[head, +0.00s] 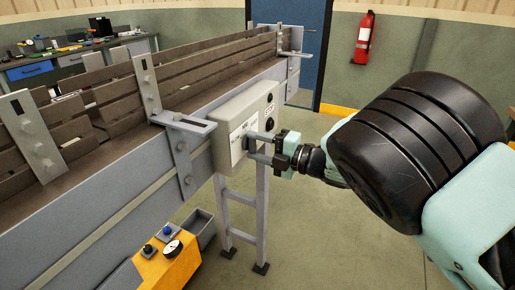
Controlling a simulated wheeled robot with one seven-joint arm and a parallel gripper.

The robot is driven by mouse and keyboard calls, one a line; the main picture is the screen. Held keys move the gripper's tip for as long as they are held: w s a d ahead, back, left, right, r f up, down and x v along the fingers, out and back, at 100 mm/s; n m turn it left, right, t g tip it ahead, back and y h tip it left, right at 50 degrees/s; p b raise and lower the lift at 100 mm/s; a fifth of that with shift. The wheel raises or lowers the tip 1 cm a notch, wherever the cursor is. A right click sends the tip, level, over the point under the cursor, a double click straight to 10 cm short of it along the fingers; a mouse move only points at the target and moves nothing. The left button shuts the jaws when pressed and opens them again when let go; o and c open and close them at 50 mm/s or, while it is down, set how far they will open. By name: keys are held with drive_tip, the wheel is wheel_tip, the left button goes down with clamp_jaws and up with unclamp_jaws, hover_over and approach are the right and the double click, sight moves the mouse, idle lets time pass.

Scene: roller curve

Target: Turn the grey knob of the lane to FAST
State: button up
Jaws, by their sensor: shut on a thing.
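A light grey control box (232,123) stands on a grey stand beside the conveyor lane (125,150). Its front has a pale label with small marks, too small to read. My gripper (251,146) is at the lower part of the box front, its two fingers pointing left and closed on the grey knob. The fingers hide the knob, so which way it points cannot be told. The black wrist and pale green arm reach in from the right.
Small dark controls (269,123) sit on the box's right part. A yellow cabinet (165,270) with a blue button and a gauge stands at the lower left, next to a grey bin (201,225). Open floor lies right of the stand. A fire extinguisher (364,40) hangs on the back wall.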

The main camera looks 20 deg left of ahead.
drive_tip(key=m, duration=0.4)
drive_tip(key=shift+w+r+m+b, duration=0.2)
drive_tip(key=shift+m+b, duration=0.15)
drive_tip(key=shift+m, duration=0.05)
drive_tip(key=m, duration=0.4)
drive_tip(key=shift+o, duration=0.2)
drive_tip(key=shift+m, duration=0.3)
drive_tip(key=o, duration=1)
drive_tip(key=shift+c, duration=0.2)
drive_tip(key=shift+d, duration=0.1)
drive_tip(key=s+d+b, duration=0.1)
drive_tip(key=d+b, duration=0.3)
drive_tip(key=d, duration=1.3)
drive_tip(key=shift+s+d, duration=0.15)
drive_tip(key=shift+s, duration=0.05)
